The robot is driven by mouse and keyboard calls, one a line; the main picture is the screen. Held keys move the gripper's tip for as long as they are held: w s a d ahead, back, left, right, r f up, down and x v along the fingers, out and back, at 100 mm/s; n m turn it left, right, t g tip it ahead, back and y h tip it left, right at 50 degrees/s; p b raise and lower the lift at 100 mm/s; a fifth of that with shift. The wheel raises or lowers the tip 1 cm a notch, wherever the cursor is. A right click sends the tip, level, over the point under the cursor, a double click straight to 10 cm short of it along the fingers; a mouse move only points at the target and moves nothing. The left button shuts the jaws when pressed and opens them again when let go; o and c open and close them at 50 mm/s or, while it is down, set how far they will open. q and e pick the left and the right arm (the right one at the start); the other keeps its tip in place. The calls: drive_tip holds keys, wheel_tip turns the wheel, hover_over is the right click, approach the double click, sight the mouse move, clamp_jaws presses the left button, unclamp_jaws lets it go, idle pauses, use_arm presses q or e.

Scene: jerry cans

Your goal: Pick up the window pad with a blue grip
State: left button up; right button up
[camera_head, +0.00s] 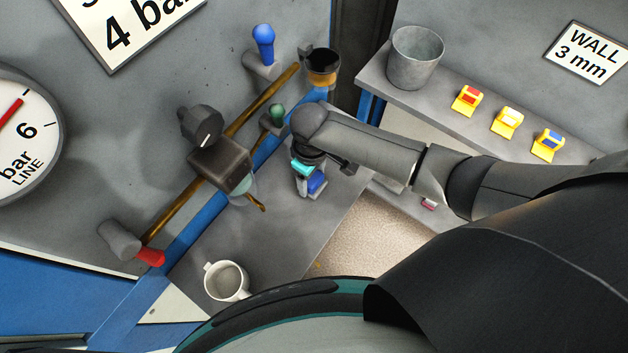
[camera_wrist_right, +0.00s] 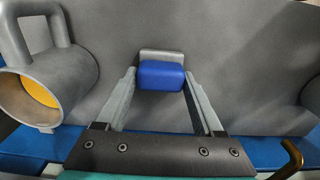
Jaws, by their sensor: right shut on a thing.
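The window pad has a blue grip (camera_head: 317,184) on a small grey pad. It is over the grey bench top in the middle of the head view. My right gripper (camera_head: 309,176) comes down on it from above and is shut on the grip. In the right wrist view the blue grip (camera_wrist_right: 162,76) sits between the two fingertips, with the grey pad (camera_wrist_right: 161,54) showing behind it. I cannot tell whether the pad touches the bench. My left gripper is not in view.
A white mug (camera_head: 228,283) stands at the bench's front. Brass pipework with a grey valve body (camera_head: 220,163) runs along the left. A bucket (camera_head: 415,58) and several yellow pieces (camera_head: 506,123) sit on the right shelf.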

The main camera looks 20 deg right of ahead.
drive_tip(key=shift+r, duration=0.15)
wheel_tip(320, 180, up, 20)
drive_tip(key=p, duration=0.4)
